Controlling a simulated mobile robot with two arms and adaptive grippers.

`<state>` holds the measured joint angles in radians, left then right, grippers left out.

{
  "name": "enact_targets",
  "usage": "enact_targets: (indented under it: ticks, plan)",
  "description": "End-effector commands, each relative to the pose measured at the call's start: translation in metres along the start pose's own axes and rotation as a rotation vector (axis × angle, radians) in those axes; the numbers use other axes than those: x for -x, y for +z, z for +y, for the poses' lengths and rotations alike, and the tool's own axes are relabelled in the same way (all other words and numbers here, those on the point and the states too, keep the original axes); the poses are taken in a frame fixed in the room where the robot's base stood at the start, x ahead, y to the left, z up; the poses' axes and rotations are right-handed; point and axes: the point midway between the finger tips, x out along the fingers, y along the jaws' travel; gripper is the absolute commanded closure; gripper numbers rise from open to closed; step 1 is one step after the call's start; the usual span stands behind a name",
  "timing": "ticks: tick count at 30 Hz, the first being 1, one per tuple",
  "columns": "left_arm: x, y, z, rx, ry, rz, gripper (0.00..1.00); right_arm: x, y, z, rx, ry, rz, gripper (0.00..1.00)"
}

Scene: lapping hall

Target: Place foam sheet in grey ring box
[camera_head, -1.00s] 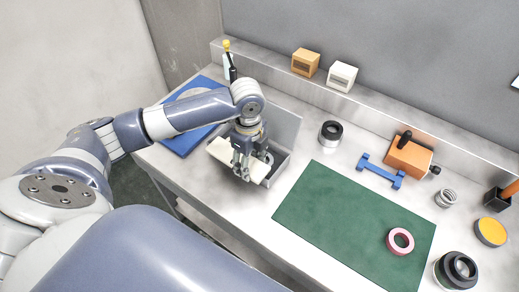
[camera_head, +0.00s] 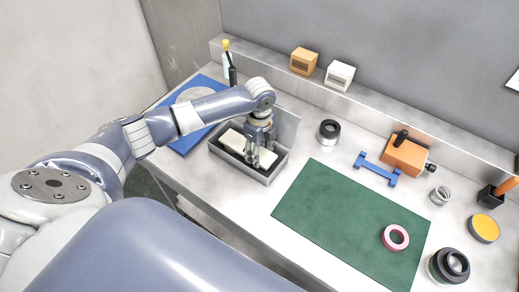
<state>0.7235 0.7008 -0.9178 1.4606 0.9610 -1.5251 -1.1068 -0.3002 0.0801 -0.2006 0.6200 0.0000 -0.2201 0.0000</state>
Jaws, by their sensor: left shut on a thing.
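The grey ring box (camera_head: 269,178) stands open on the bench, with its lid raised at the back. The cream foam sheet (camera_head: 232,141) is inside the box outline, lying roughly level between the walls. My left gripper (camera_head: 258,162) points down over the box and is shut on the foam sheet. The fingers and wrist hide part of the sheet, and I cannot tell whether it touches the box floor. My right gripper is not in view.
A green mat (camera_head: 345,222) with a pink ring (camera_head: 394,237) lies to the right. A blue board (camera_head: 183,143) lies left of the box.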

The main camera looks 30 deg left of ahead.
Motion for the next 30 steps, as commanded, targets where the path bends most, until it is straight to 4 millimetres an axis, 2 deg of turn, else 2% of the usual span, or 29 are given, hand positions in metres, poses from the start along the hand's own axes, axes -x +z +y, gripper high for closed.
enact_targets:
  ticks: [6,7,9,19,23,26,30]
  plan:
    - [-0.003,0.0,0.0,0.001,0.001,0.0,0.6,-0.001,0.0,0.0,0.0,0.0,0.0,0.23]
    - [-0.003,0.0,0.0,0.001,0.0,0.0,0.43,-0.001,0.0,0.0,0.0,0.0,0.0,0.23]
    - [-0.003,0.0,0.0,0.001,0.0,0.0,0.27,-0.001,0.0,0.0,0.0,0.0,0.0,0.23]
    - [-0.002,0.0,0.0,0.001,0.0,0.0,0.27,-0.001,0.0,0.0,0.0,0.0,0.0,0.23]
    - [0.004,0.0,-0.001,0.0,-0.002,0.0,0.27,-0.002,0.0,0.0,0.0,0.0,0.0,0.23]
    - [0.018,0.0,-0.001,0.0,-0.004,-0.001,0.27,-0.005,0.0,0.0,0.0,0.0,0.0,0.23]
    - [0.048,0.001,-0.002,-0.001,-0.006,-0.001,0.27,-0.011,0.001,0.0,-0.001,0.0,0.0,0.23]
